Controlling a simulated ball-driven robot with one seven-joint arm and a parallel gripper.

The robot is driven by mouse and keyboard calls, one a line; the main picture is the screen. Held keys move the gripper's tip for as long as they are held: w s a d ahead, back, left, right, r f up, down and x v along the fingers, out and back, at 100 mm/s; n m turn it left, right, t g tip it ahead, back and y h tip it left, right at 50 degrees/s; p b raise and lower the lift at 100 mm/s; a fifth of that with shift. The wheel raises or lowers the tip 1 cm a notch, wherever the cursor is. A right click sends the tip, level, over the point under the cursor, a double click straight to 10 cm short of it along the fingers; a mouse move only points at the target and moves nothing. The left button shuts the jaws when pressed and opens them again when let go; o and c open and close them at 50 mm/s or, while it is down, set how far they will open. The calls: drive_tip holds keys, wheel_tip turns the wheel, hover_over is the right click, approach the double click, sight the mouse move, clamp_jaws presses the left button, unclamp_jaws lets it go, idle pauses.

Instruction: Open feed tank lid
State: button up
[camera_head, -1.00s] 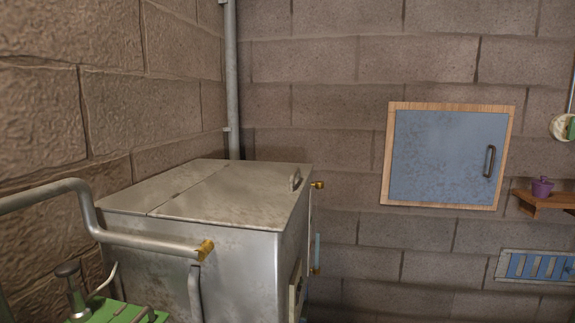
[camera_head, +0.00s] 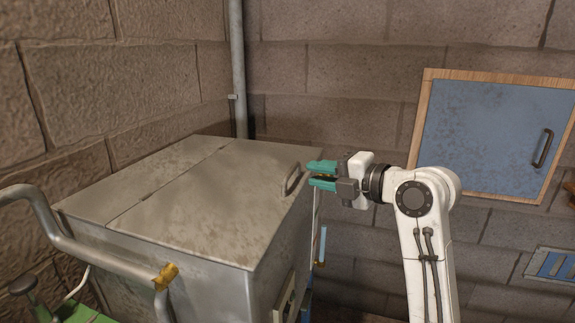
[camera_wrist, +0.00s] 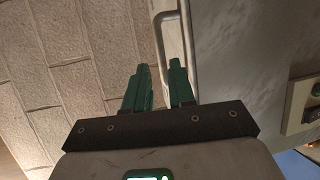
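The feed tank (camera_head: 190,280) is a dull metal box at the left of the head view. Its lid (camera_head: 215,190) lies flat and closed on top, with a seam across the top to its left. A grey bar handle (camera_head: 291,180) stands at the lid's right edge; it also shows in the wrist view (camera_wrist: 160,40). My gripper (camera_head: 312,174) has green fingers and is just right of the handle, pointing left at it. In the wrist view the fingers (camera_wrist: 160,70) are apart with nothing held between them, and the handle bar lies just ahead of the gap.
A bent pipe (camera_head: 95,255) with a brass end runs in front of the tank. A vertical pipe (camera_head: 238,70) stands in the wall corner behind it. A blue wood-framed cabinet door (camera_head: 490,135) is on the wall at right. Space above the lid is clear.

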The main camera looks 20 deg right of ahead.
sight(294, 171)
drive_tip(key=p+x, duration=0.2)
drive_tip(key=x, duration=0.6)
drive_tip(key=shift+w+a+p, duration=0.1)
drive_tip(key=shift+w+p, duration=0.05)
drive_tip(key=shift+p, duration=0.2)
drive_tip(key=shift+w+a+f, duration=0.25)
drive_tip(key=shift+w+a, duration=0.05)
drive_tip(key=shift+w, duration=0.15)
drive_tip(key=shift+c, duration=0.4)
clamp_jaws()
